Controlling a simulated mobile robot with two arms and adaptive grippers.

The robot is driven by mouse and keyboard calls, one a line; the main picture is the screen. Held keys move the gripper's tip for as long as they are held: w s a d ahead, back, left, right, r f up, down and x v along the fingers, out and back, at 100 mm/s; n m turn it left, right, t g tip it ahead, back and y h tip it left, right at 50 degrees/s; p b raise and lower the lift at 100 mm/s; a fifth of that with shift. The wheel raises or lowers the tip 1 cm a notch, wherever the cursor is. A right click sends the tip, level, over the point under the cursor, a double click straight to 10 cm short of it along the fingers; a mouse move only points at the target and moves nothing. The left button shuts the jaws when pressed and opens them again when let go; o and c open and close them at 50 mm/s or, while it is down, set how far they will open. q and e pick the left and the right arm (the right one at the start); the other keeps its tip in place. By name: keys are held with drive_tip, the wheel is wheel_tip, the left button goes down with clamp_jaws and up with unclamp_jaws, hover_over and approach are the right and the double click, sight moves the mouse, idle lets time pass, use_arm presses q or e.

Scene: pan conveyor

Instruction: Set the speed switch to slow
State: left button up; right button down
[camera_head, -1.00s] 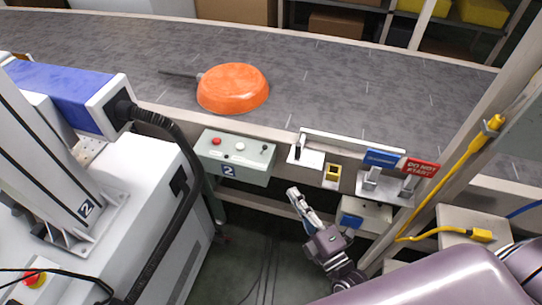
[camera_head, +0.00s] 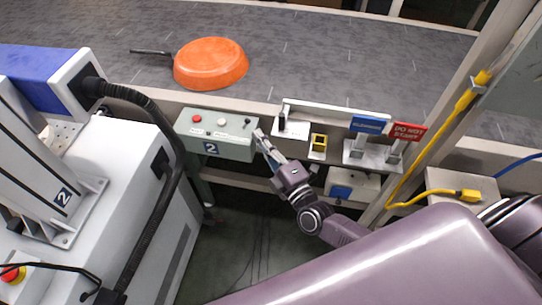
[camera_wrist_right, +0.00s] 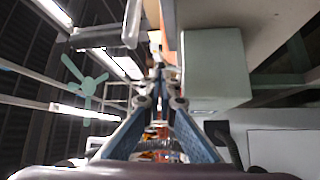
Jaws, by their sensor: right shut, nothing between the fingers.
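In the right wrist view the closed fingers (camera_wrist_right: 157,68) point beside the box (camera_wrist_right: 215,65); the lever is not clearly visible there. My left gripper is not in view.
An orange pan (camera_head: 211,63) lies upside down on the grey conveyor belt (camera_head: 330,60). Right of the box are a yellow block (camera_head: 319,142), a blue sign (camera_head: 370,124) and a red "do not start" sign (camera_head: 409,132). A white machine (camera_head: 110,180) stands at left.

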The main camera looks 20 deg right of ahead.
sight(246, 124)
drive_tip(key=x, duration=0.3)
drive_tip(key=shift+w+b, duration=0.1)
drive_tip(key=shift+b, duration=0.3)
